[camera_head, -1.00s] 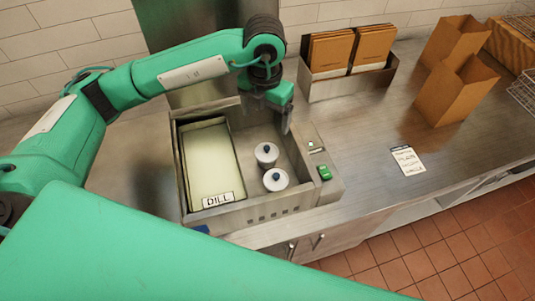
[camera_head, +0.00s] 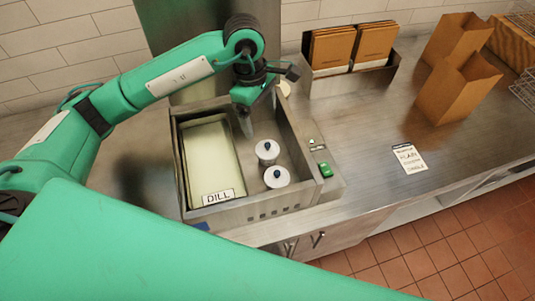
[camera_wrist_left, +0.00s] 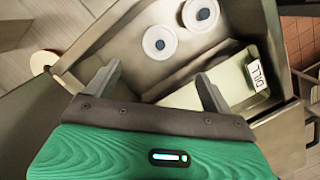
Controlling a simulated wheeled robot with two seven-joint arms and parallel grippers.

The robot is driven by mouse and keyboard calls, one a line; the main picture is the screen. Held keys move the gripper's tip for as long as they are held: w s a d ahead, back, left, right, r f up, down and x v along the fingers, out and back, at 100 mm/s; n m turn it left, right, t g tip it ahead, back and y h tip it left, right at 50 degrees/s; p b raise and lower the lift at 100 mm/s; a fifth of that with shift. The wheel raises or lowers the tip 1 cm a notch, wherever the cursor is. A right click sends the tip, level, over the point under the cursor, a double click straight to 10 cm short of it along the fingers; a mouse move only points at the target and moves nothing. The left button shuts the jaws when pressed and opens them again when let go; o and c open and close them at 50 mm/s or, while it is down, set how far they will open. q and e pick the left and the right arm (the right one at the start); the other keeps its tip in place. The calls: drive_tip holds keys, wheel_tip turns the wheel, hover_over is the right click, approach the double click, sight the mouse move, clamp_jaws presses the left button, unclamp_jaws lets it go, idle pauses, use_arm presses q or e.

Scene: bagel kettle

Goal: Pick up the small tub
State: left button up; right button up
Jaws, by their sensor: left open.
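Two small white round tubs with dark-knobbed lids stand in the right part of a metal well (camera_head: 300,160). The rear tub (camera_head: 267,151) and the front tub (camera_head: 276,176) also show in the left wrist view, as one tub (camera_wrist_left: 160,43) and another (camera_wrist_left: 205,22). I cannot tell which one the task names. A long pale pan labelled DILL (camera_head: 208,158) fills the well's left part, and it shows in the left wrist view (camera_wrist_left: 220,88). My left gripper (camera_head: 246,125) is open and empty, pointing down behind the tubs, apart from them. My right gripper is out of view.
Brown paper bags (camera_head: 455,88) and a printed card (camera_head: 408,158) are further right. A cream round thing (camera_wrist_left: 42,61) lies beside the well.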

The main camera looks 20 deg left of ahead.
sight(266, 143)
use_arm(q)
drive_tip(key=f+p, duration=0.1)
drive_tip(key=f, duration=0.1)
drive_tip(key=d+f+p, duration=0.1)
drive_tip(key=f, duration=0.2)
drive_tip(key=f+p, duration=0.1)
drive_tip(key=f, duration=0.2)
drive_tip(key=shift+s+d+f, duration=0.15)
drive_tip(key=shift+f, duration=0.3)
drive_tip(key=f+p, duration=0.3)
drive_tip(key=f, duration=0.1)
drive_tip(key=shift+s+d, duration=0.1)
drive_tip(key=shift+d, duration=0.25)
drive_tip(key=shift+f, duration=0.35)
drive_tip(key=shift+c, duration=0.3)
drive_tip(key=c, duration=1.1)
drive_tip(key=shift+r, duration=0.15)
